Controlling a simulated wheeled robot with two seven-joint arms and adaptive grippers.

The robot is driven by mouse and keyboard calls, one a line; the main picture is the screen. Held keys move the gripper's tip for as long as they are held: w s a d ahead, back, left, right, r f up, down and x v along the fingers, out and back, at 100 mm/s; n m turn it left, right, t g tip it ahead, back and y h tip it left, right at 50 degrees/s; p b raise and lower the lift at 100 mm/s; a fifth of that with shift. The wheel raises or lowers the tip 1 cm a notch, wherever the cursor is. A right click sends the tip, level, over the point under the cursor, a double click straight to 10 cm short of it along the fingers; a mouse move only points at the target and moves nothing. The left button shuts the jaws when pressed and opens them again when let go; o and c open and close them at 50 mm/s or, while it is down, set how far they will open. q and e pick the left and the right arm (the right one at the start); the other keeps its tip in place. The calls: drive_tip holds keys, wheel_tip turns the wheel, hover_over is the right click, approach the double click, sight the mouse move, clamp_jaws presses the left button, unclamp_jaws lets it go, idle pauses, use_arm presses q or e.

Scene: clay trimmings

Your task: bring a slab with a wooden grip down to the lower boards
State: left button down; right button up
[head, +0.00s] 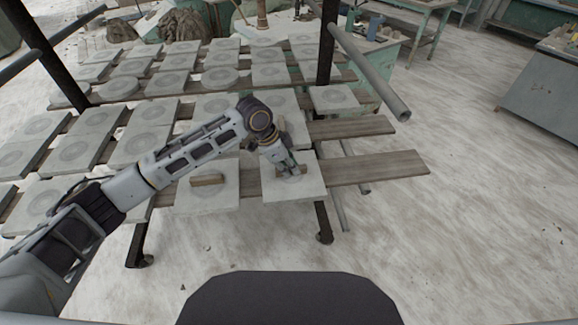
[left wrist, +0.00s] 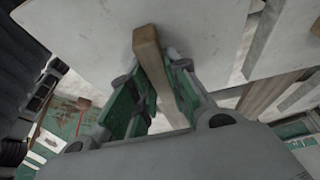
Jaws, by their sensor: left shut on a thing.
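My left gripper (head: 290,169) is shut on the wooden grip of a square grey slab (head: 309,190). In the left wrist view the green-padded fingers (left wrist: 155,90) sit on both sides of the wooden grip (left wrist: 147,42), which stands out from the pale slab face (left wrist: 85,30). The slab is over the near lower board (head: 375,168), towards its right part; I cannot tell whether it touches it. A second slab with a wooden grip (head: 207,180) lies just to the left. My right gripper is not in view.
Many grey slabs with round marks cover the boards to the left and behind. Bare board ends (head: 350,128) stick out at the right. A grey pipe (head: 370,72) slants above them, by a dark post (head: 326,45).

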use_arm(q)
drive_tip(key=c, duration=1.3)
unclamp_jaws()
drive_tip(key=shift+r, duration=0.1)
drive_tip(key=shift+v, duration=5.95)
